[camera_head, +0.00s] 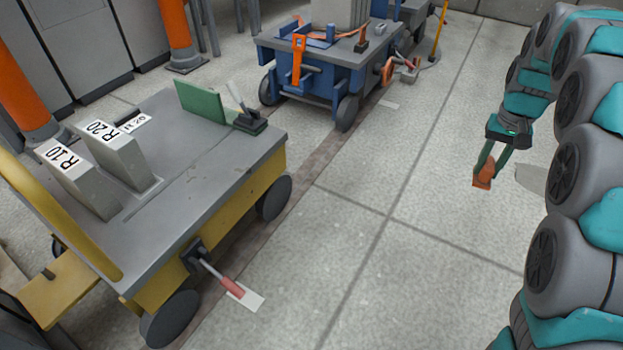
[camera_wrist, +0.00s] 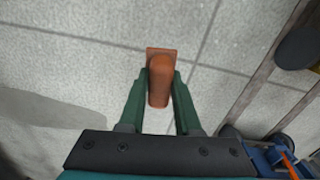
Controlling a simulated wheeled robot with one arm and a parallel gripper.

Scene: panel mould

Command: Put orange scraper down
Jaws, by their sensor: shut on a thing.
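My gripper (camera_head: 489,167) is at the right in the head view, above the open floor. It is shut on the orange scraper (camera_head: 483,175), which hangs below the fingertips. In the wrist view the orange scraper (camera_wrist: 159,82) sits between the two green fingers of my gripper (camera_wrist: 160,92). Its orange handle is between the fingers and a flat orange end shows beyond them. Nothing else touches the scraper.
A yellow cart (camera_head: 235,172) with a grey top carries blocks marked R 10 and R 20, and a green block. A blue cart (camera_head: 325,85) stands at the back with several tools on it. Tiled floor (camera_head: 400,270) between the carts and my arm is clear.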

